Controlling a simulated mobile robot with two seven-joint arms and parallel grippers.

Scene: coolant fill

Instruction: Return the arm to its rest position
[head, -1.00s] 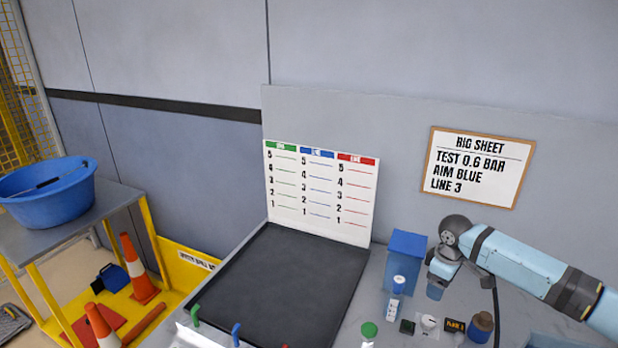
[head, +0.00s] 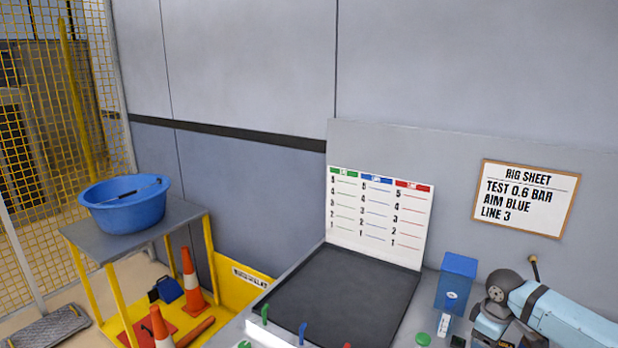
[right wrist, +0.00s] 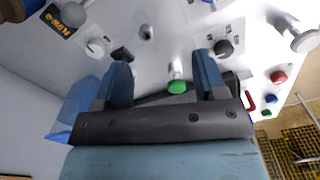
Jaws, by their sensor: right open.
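My right arm (head: 560,315) comes in from the lower right in the head view, its dark round joint just right of the blue box (head: 457,280). In the right wrist view my right gripper (right wrist: 162,68) has its two blue fingers apart. Nothing is held between them. A green-topped knob (right wrist: 177,86) appears between the fingers in that picture, but I cannot tell how far beyond them it is. My left gripper is not in view.
The bench holds a dark tray (head: 350,295) before a white scale board (head: 378,218). A green cap (head: 423,339) and small parts lie near my arm. The rig sheet (head: 527,198) hangs behind. At left, a blue basin (head: 126,205) stands on a yellow-legged table beside cones (head: 190,277).

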